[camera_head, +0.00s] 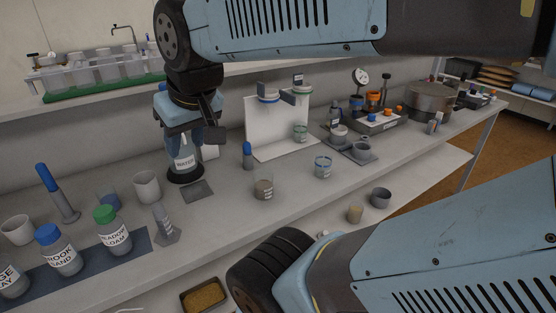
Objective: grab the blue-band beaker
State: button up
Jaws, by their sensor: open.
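The blue-band beaker (322,168) is a small clear beaker with a blue band near its rim. It stands upright on the grey bench, right of centre. My gripper (192,134) points down at the left of centre, well to the left of the beaker and apart from it. It is open. The bottle marked WATER (184,162) shows right below it, and its upper part is overlapped by the gripper. I cannot tell whether the bottle's top is between the fingers.
A clear beaker with brownish contents (263,189) stands left of the blue-band beaker. A green-band beaker (300,132) stands behind, by a white panel (262,140). Labelled soil bottles (114,236) stand front left.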

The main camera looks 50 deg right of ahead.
aim_at(323, 160)
jog(key=z, duration=0.05)
jog(key=i, duration=0.1)
jog(key=u, duration=1.75)
jog(key=k, duration=2.95)
jog(key=z, duration=0.45)
jog(key=i, duration=1)
jog(key=z, duration=0.05)
